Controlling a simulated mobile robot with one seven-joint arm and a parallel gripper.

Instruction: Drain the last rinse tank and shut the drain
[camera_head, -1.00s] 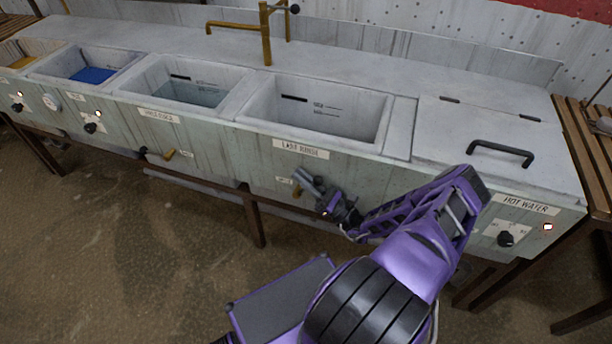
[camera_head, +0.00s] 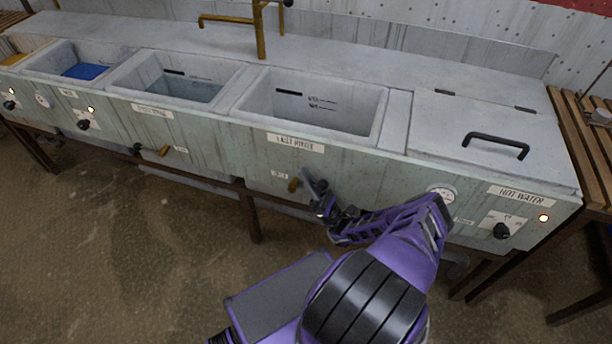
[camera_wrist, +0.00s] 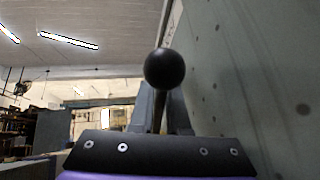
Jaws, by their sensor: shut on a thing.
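The last rinse tank (camera_head: 262,101), labelled on its front, shows level marks and a dark slot on its back wall. No water surface shows in it, but its floor is partly hidden. Its brass drain valve (camera_head: 294,184) sits on the front panel below the label. My gripper (camera_head: 314,186) is just right of the valve, shut on the drain lever. In the wrist view the lever's black ball knob (camera_wrist: 164,69) stands on its stem (camera_wrist: 160,112) at my gripper. My gripper hides most of the lever in the head view, so its exact angle cannot be told.
The first rinse tank (camera_head: 120,80) to the left holds water and has its own brass drain handle (camera_head: 163,152). A lidded hot water section (camera_head: 480,125) is to the right. Dark support legs (camera_head: 252,220) stand below. A brass tap (camera_head: 260,35) rises behind.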

